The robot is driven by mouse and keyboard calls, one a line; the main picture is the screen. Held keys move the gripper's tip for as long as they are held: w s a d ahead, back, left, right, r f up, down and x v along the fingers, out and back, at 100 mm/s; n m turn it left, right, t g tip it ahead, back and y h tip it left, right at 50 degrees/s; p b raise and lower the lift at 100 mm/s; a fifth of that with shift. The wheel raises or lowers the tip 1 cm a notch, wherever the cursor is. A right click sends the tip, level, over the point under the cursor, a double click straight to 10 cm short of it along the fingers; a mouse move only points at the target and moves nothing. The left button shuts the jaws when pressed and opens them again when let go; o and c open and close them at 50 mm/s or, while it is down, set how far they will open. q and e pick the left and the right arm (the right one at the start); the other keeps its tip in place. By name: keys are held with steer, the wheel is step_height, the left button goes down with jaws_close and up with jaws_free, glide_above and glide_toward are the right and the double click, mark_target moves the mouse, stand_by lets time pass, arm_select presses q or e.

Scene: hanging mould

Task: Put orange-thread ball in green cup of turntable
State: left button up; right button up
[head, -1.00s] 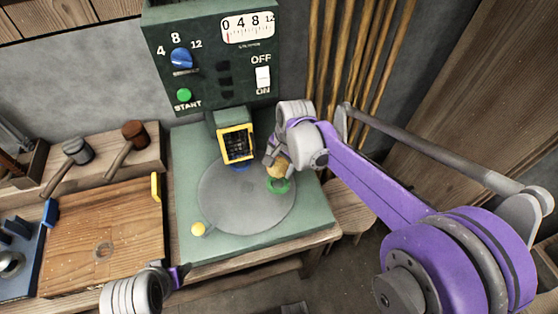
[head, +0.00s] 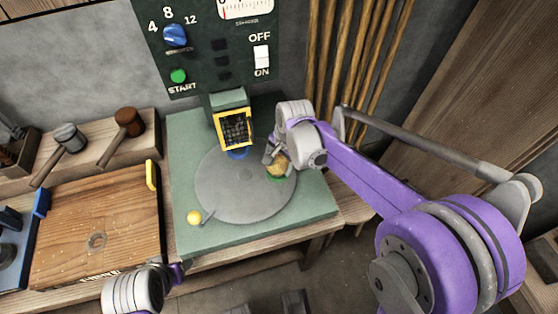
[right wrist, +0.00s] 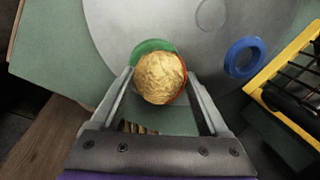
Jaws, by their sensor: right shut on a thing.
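The ball (head: 277,164) is golden and crinkled; in the right wrist view (right wrist: 158,79) an orange-red edge shows along its right side. My right gripper (head: 271,156) is shut on it, with one finger on each side. The ball is at the green cup (head: 275,178) on the right part of the grey turntable (head: 228,192). In the right wrist view the green rim (right wrist: 150,46) shows behind the ball, mostly hidden by it. I cannot tell whether the ball touches the cup. My left gripper (head: 181,270) is at the bottom, its fingers unclear.
A blue ring (head: 238,154) lies on the turntable below a yellow-framed grille (head: 235,129). The dark control panel (head: 215,50) stands behind. A wooden board (head: 100,225) and mallets (head: 125,125) are on the left.

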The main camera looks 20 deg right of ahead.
steer(key=o, duration=1.3)
steer(key=shift+o, duration=0.2)
step_height(320, 180, up, 10)
steer(key=s+d+p, duration=0.1)
steer(key=shift+s+r, duration=0.25)
steer(key=shift+s, duration=0.15)
